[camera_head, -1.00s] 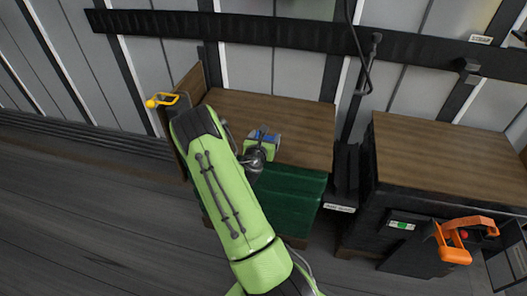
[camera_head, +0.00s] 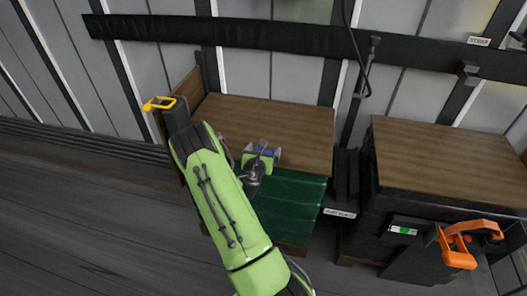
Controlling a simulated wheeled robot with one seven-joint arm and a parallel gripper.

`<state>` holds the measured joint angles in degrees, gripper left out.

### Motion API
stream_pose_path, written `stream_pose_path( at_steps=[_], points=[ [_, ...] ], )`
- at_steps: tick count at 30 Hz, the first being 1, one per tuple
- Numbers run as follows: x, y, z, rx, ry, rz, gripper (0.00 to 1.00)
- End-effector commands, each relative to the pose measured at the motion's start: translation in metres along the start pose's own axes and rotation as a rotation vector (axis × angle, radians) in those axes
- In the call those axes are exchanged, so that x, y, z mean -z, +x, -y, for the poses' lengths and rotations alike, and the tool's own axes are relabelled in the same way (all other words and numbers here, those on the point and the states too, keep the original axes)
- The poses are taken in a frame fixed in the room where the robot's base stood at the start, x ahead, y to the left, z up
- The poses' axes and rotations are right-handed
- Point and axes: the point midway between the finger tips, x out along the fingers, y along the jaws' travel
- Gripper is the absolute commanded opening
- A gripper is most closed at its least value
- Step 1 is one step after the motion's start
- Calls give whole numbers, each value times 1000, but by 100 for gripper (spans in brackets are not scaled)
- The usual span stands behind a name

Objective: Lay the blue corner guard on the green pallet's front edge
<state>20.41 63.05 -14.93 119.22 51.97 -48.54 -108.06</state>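The green pallet is a load with a bare brown wooden top and a dark green front face (camera_head: 287,206). Its front edge runs just below my gripper (camera_head: 262,152) in the head view. The blue corner guard (camera_head: 275,154) shows as small blue patches at my gripper, over the front part of the brown top. My gripper appears shut on it, though the fingertips are mostly hidden by the hand. I cannot tell whether the guard touches the top or hangs just above it. My arm covers the left part of the green face.
A second load (camera_head: 450,165) with a wooden top and black sides stands at right. An orange handle (camera_head: 455,245) is in front of it. A yellow handle (camera_head: 159,103) stands left of the green pallet. A black rail (camera_head: 270,32) crosses the wall behind.

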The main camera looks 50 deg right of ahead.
Motion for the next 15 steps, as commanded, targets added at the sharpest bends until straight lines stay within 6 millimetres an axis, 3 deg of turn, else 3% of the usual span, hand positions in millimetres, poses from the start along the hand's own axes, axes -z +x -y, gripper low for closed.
stream_pose_path(
  at_steps=[7, 11, 15],
  points=[
    [-1, 0, 0, 0, 0, 0, 100],
    [-18, -5, 0, 1, 4, 2, 100],
    [-9, -42, -2, -4, -10, -5, 100]
  ],
)
